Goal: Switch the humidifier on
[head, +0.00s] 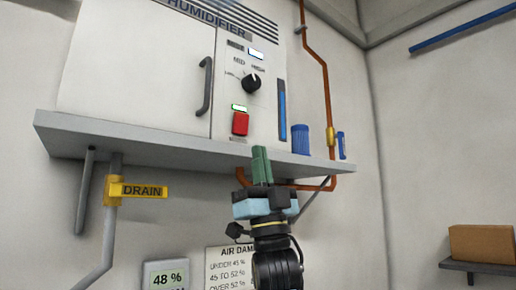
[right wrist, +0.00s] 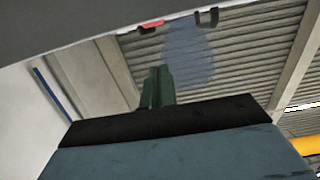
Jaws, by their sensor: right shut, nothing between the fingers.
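The humidifier (head: 140,75) is a white cabinet on a grey wall shelf in the head view. Its front panel has a red switch (head: 240,123) with a small lit green indicator (head: 239,107) just above it. A black dial (head: 251,84) sits higher, marked from low to high. My right gripper (head: 261,152) is shut and empty, its green fingers pointing up in front of the shelf edge, below and right of the red switch and apart from it. In the right wrist view the shut fingers (right wrist: 157,88) point up, with a bit of red (right wrist: 152,24) at the dark edge above. My left gripper is out of view.
The grey shelf (head: 90,130) juts out under the humidifier. A blue cylinder (head: 300,140) and a copper pipe (head: 327,90) are at its right. A yellow drain tag (head: 140,191), a 48 % display (head: 167,277) and a brown box (head: 482,243) are lower.

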